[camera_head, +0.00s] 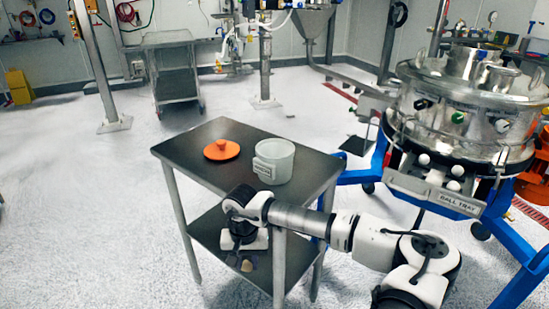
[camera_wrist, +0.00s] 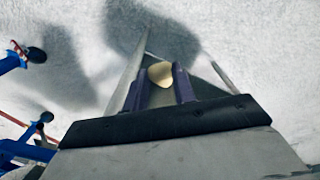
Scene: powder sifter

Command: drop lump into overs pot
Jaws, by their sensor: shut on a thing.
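The pot (camera_head: 273,160) is a pale, translucent, open-topped container with a label on its side. It stands upright on the steel table (camera_head: 200,143); its inside is mostly hidden. A tan, rounded lump (camera_wrist: 160,74) is held between the two dark fingers of my gripper (camera_wrist: 161,82), which is shut on it. The lump also shows in the head view (camera_head: 247,265), below my wrist. My gripper (camera_head: 246,258) points down in front of the table, well below the tabletop and the pot.
An orange lid with a knob (camera_head: 221,150) lies on the table left of the pot. The table has a lower shelf (camera_head: 215,232). A large steel sifter (camera_head: 465,105) on a blue frame stands at right, with a ball tray (camera_head: 433,193). Floor at left is clear.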

